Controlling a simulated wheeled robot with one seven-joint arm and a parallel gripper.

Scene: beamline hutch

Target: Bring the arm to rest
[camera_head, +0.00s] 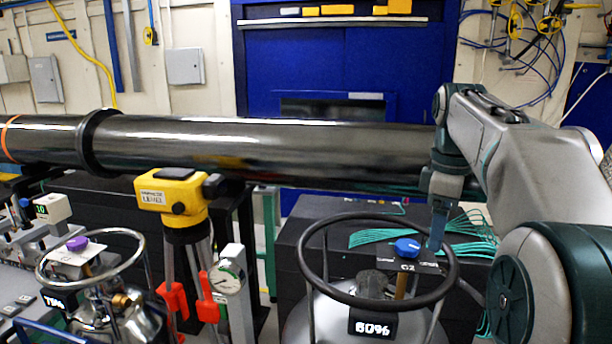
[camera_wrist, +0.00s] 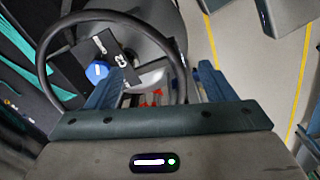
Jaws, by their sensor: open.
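My arm (camera_head: 535,150) reaches in from the right in the head view, with the wrist bent down. My gripper (camera_head: 436,240) points down over the right part of a black ring handle on a cylinder top, just right of a blue knob (camera_head: 407,246). In the wrist view my gripper (camera_wrist: 163,85) is open, with its two fingers apart and nothing clearly held between them. The blue knob (camera_wrist: 97,71) shows there left of the left finger, outside the jaws. Whether a finger touches the ring cannot be told.
The black ring (camera_head: 303,262) surrounds the cylinder top with its "60%" display (camera_head: 373,326). A dark beam pipe (camera_head: 270,145) runs across behind. A yellow instrument (camera_head: 172,192) and a second cylinder with a purple knob (camera_head: 77,243) stand left. Floor (camera_wrist: 238,60) shows right in the wrist view.

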